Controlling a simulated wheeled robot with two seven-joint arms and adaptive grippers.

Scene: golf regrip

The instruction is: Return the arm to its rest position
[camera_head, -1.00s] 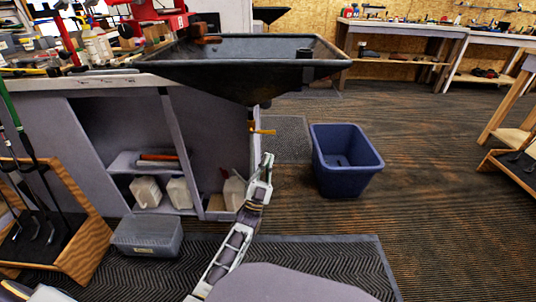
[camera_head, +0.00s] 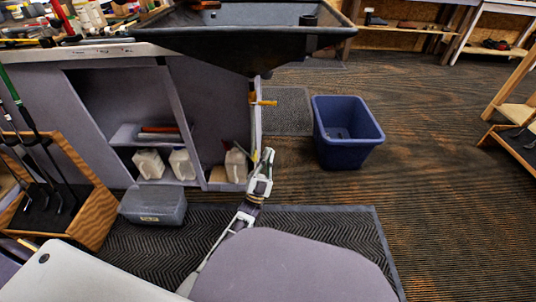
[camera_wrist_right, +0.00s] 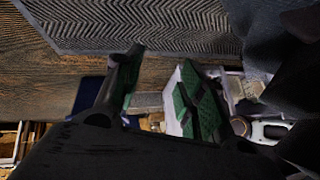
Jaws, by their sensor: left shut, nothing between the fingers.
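My left gripper (camera_head: 267,158) shows in the head view, pointing up and away, just in front of the workbench's right end. It is shut and empty, with its fingertips together. The arm behind it runs down to the picture's bottom and is partly hidden by a grey rounded surface of mine. In the right wrist view, dark parts that seem to be my right gripper and arm fill the lower middle.
A blue bin (camera_head: 347,135) stands on the floor right of my left gripper. The workbench (camera_head: 215,110) carries a dark basin (camera_head: 235,45). A grey lidded box (camera_head: 153,206) and wooden club rack (camera_head: 88,215) stand left. The floor at right is largely clear.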

